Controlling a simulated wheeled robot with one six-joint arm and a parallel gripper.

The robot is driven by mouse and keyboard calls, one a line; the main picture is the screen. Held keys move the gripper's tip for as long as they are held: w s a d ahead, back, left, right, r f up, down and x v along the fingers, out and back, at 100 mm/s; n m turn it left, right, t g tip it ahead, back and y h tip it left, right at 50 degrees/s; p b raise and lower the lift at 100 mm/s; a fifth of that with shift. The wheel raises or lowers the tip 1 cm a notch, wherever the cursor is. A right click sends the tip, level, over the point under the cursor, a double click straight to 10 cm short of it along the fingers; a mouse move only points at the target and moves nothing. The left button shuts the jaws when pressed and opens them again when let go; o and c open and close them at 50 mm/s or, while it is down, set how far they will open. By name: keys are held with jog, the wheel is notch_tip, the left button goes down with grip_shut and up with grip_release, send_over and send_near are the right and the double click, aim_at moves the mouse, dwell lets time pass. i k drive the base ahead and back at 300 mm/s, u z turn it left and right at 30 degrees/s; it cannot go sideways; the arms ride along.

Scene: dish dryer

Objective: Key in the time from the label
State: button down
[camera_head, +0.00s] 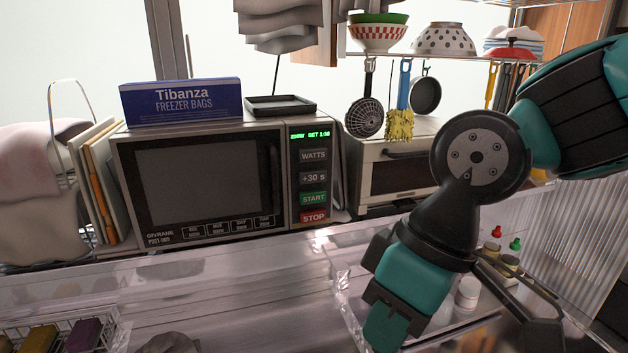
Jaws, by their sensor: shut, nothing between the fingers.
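The microwave (197,178) stands on the counter left of centre with its dark door shut. Its panel has a green lit display (310,135), where I make out something like "SET 1:30", too small to be sure. Below it are a WATTS button (314,155), a +30 s button (313,178), a green START button (313,198) and a red STOP button (314,217). My gripper (387,332) is shut and empty at the bottom, low and right of the panel, pointing down and touching no button. I cannot make out a label with a cooking time.
A freezer bags box (181,103) and a black tray (281,105) lie on the microwave. A toaster oven (393,172) stands to its right, with utensils hanging above. Small bottles (468,293) stand right of my gripper. A wire basket (62,335) is at lower left.

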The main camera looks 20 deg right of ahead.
aim_at(315, 175)
jog(key=k, duration=1.35)
jog(key=u, duration=0.7)
jog(key=i, duration=1.35)
jog(key=z, duration=0.7)
